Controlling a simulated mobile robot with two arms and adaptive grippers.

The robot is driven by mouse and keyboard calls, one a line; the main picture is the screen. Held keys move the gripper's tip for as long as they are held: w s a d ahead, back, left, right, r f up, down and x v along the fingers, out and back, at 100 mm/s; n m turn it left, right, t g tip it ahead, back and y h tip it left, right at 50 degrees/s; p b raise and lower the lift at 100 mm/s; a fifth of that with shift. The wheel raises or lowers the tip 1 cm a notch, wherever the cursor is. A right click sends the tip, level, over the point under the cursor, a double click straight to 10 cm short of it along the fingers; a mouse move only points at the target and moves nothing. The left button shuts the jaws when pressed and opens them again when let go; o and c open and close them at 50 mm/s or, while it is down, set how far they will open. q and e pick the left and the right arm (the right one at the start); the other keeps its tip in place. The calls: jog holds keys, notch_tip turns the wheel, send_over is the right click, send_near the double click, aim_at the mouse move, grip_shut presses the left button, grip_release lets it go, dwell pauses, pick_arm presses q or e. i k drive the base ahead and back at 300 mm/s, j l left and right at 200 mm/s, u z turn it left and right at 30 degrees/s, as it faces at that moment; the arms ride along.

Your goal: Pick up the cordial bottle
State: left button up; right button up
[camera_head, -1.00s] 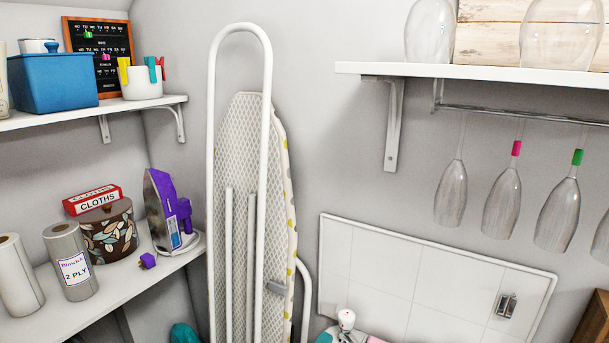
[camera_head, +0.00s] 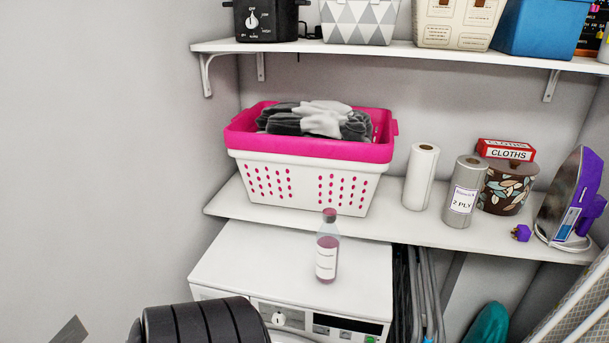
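The cordial bottle (camera_head: 327,250) stands upright on top of the white dryer (camera_head: 265,255), near its right side. It is clear with a pinkish-purple cap, a white label and pinkish liquid at the bottom. A dark ribbed part of my own body shows at the bottom left, in front of the dryer.
A pink and white laundry basket (camera_head: 300,180) with grey cloths stands on the lower shelf (camera_head: 440,232) behind the bottle. Paper rolls (camera_head: 421,177), a patterned pot (camera_head: 508,188) and a purple iron (camera_head: 570,200) stand to its right. The dryer top left of the bottle is clear.

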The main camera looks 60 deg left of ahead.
aim_at(329, 236)
jog(key=u, duration=1.85)
